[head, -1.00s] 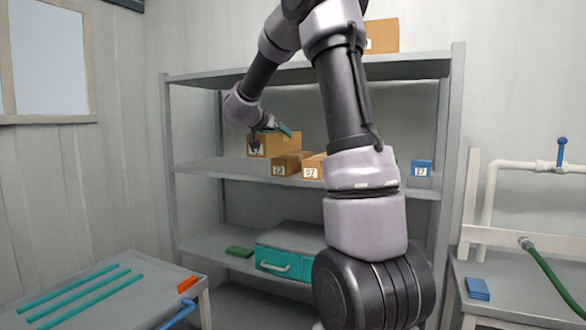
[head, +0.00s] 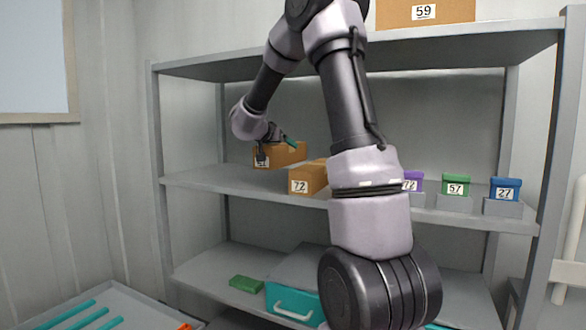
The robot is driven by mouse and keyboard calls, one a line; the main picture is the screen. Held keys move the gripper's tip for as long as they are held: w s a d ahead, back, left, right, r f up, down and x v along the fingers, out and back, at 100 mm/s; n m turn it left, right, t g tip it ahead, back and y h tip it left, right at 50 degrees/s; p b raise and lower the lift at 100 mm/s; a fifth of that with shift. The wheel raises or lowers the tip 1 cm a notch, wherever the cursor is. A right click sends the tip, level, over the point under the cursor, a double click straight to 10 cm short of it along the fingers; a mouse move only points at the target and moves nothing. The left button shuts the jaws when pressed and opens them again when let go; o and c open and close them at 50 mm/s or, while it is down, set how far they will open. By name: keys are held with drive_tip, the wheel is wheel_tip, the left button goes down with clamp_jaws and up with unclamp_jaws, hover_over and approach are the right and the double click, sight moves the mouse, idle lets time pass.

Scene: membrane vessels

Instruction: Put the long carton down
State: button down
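The long carton (head: 288,154) is brown, with a white label on its near end that is partly hidden by my gripper. My gripper (head: 272,148) straddles it: a dark finger lies across the near end and a teal tip shows at the far side. It appears shut on the carton. The carton is level, over the left part of the middle shelf board (head: 215,178). I cannot tell whether its underside touches the board.
A brown carton labelled 72 (head: 307,179) stands close by to the right on the same board. Further right are purple (head: 414,181), green (head: 456,185) and blue (head: 504,190) boxes on grey blocks. The board is bare left of the long carton. The upper shelf (head: 230,65) is overhead.

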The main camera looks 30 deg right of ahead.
sight(283, 161)
wheel_tip(283, 161, down, 6)
unclamp_jaws()
drive_tip(key=shift+s, duration=0.1)
